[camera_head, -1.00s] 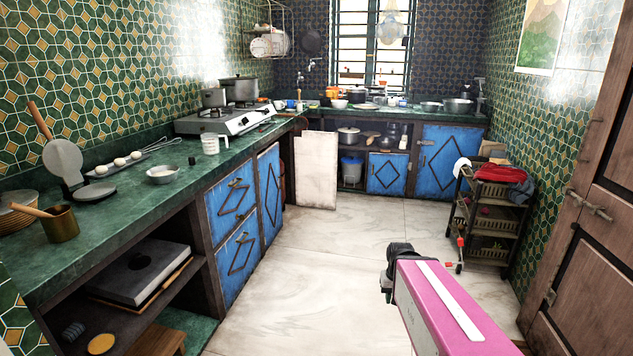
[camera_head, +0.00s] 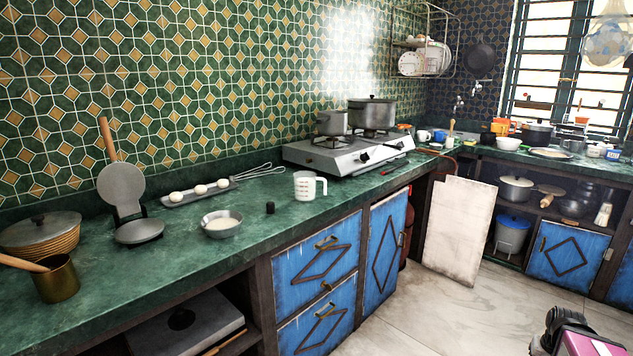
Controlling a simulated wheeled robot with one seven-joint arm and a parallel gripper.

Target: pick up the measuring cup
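The measuring cup (camera_head: 305,186) is white with faint reddish markings and a handle on its right side. It stands upright on the green counter (camera_head: 200,260), near the front edge and in front of the gas hotplate. My gripper (camera_head: 562,325) shows only as a dark part at the bottom right corner, beside my pink arm link. It is far from the cup, over the floor side. Its fingers cannot be made out.
The gas hotplate (camera_head: 345,153) carries two pots. A small bowl (camera_head: 222,224), a dark little cylinder (camera_head: 270,208), a tray of eggs (camera_head: 198,191) and a whisk (camera_head: 258,172) lie left of the cup. A brass pot (camera_head: 57,281) stands far left. Floor right of the cabinets is open.

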